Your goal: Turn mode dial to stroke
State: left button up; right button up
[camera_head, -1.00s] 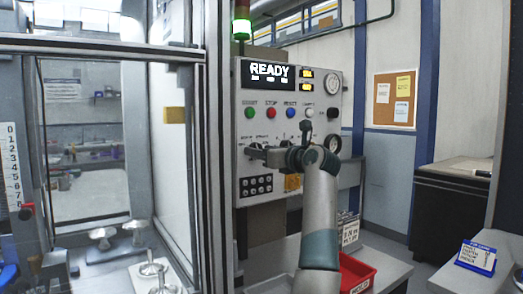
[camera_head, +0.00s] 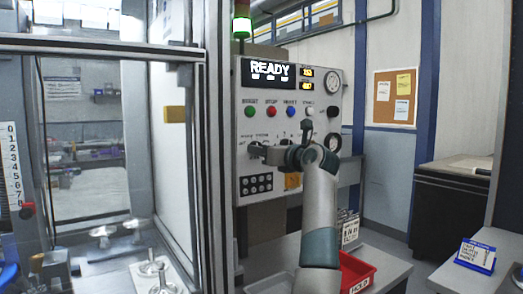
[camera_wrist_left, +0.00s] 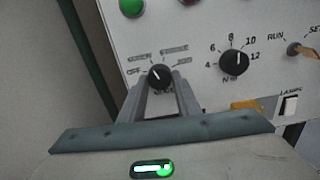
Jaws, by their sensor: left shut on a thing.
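The mode dial (camera_wrist_left: 159,77) is a small black knob with a white pointer mark on the panel, ringed by small labels. Its pointer leans to the upper left, and STROKE seems to be the label at its upper right. My left gripper (camera_head: 254,150) is at the panel, and its two grey fingers are shut on the dial, one on each side in the left wrist view. In the head view the fingers hide the dial. My right gripper is not in view.
A numbered black dial (camera_wrist_left: 235,62) sits right of the mode dial, then a RUN/SET switch (camera_wrist_left: 301,50). A green button (camera_wrist_left: 132,7) is above. The panel display (camera_head: 267,72) reads READY. A glazed enclosure stands left; a red bin (camera_head: 355,272) is below right.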

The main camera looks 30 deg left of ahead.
pick_arm(q)
jog(key=shift+r+m+p, duration=0.15)
jog(key=shift+m+p, duration=2.25)
jog(key=shift+m, duration=1.7)
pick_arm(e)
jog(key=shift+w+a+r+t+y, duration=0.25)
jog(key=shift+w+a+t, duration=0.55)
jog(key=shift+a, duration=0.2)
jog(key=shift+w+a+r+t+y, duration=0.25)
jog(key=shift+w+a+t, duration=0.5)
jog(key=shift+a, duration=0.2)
pick_arm(q)
jog(key=o, duration=1.1)
jog(key=shift+c, duration=0.2)
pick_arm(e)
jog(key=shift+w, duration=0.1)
pick_arm(q)
jog(key=shift+d, duration=0.1)
